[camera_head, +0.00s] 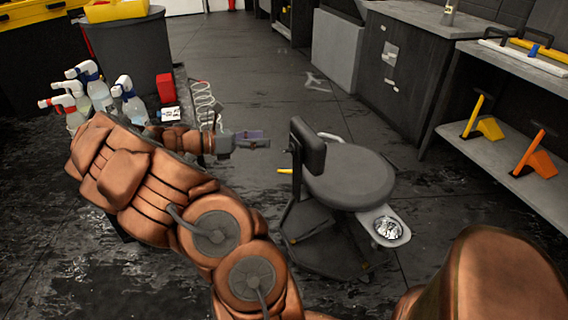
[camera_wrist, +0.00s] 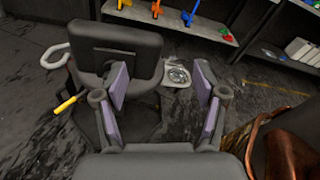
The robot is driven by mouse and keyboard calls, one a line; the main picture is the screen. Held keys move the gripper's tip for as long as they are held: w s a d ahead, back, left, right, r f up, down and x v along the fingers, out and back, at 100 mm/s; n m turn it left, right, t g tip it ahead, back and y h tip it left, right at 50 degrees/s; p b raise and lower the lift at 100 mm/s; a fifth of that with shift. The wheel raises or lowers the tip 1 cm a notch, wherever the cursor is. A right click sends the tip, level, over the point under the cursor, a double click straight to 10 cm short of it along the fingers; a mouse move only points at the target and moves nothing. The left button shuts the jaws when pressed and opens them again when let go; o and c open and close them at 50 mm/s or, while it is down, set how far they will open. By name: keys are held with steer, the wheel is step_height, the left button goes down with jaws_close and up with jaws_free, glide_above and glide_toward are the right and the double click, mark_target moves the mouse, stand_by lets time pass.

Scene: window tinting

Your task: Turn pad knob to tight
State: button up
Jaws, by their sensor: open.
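A grey shop stool stands ahead of my gripper, with a round seat (camera_head: 347,180) and an upright back pad (camera_head: 307,145). In the wrist view the back pad (camera_wrist: 112,38) lies behind the left finger. No pad knob can be made out clearly; any on the far side of the pad is hidden. My gripper (camera_head: 262,142) is open and empty, left of the back pad and apart from it in the head view. In the wrist view my gripper (camera_wrist: 161,80) has its two purple-lined fingers spread, with floor and a small tray part visible between them.
A side tray (camera_head: 388,227) with a shiny round dish is on the stool's right. A yellow lever (camera_wrist: 65,105) sticks out at its left. Spray bottles (camera_head: 88,92) crowd beside my arm. Shelves with squeegees (camera_head: 484,124) line the right.

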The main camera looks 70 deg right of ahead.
mark_target(285, 151)
steer(key=w+d+f+n+h+b, duration=0.1)
steer(key=d+f+n+b, duration=0.15)
steer(key=f, duration=0.35)
steer(key=w+d+f+n+h+b, duration=0.1)
steer(key=w+d+f+n+b, duration=0.15)
steer(key=f, duration=0.35)
steer(key=shift+n, duration=0.3)
steer(key=shift+b+x, duration=0.3)
steer(key=shift+x, duration=4.2)
steer(key=shift+r, duration=0.15)
steer(key=c, duration=1.1)
